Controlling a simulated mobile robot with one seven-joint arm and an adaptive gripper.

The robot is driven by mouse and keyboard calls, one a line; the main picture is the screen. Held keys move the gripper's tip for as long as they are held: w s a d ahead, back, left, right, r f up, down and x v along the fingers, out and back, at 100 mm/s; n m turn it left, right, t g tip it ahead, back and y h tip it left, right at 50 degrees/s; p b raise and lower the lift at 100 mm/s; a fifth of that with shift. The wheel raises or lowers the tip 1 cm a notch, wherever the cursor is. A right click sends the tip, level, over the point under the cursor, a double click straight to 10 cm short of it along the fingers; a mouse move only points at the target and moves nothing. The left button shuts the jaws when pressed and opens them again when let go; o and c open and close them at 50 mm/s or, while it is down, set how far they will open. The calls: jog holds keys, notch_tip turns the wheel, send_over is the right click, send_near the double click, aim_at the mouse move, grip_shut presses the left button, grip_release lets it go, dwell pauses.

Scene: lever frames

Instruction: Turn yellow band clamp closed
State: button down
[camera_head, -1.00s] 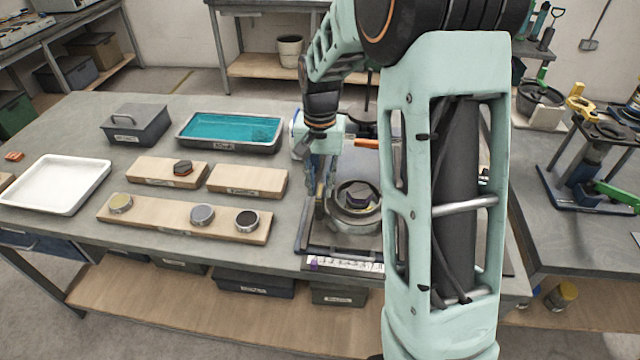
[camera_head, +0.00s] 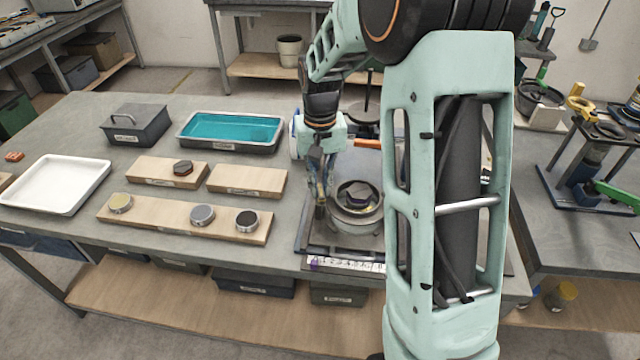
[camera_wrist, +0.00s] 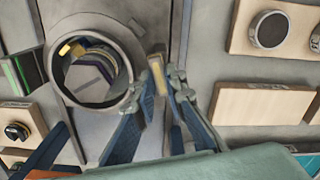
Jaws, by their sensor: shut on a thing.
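A round metal housing with a band ring (camera_head: 357,228) sits on a dark base plate on the bench, with a dark hexagonal part (camera_head: 358,194) in its middle. In the wrist view the ring (camera_wrist: 58,82) shows at upper left, with a small yellow piece (camera_wrist: 70,48) inside its rim. A short tan-yellow lever (camera_wrist: 157,75) stands at the ring's right side. My gripper (camera_head: 321,198) is low at the ring's left in the head view. In the wrist view my gripper (camera_wrist: 163,88) has its blue fingers shut on the lever. The fingers partly hide the ring's edge.
Wooden boards with round caps (camera_head: 202,214) lie left of the base plate. A teal tray (camera_head: 184,146), a grey lidded box (camera_head: 136,126) and a white tray (camera_head: 100,172) are farther left. My arm hides the bench right of the ring.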

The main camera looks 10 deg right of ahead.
jog(key=n, duration=0.4)
jog(key=shift+n, duration=0.4)
jog(key=n+p, duration=0.1)
jog(key=n, duration=0.3)
jog(key=shift+w+r+n, duration=0.1)
jog(key=shift+n, duration=0.2)
jog(key=n+p, duration=0.1)
jog(key=n, duration=0.4)
jog(key=shift+d, duration=0.1)
jog(key=shift+p, duration=0.3)
jog(key=c, duration=2.2)
grip_release()
jog(key=shift+c, duration=0.2)
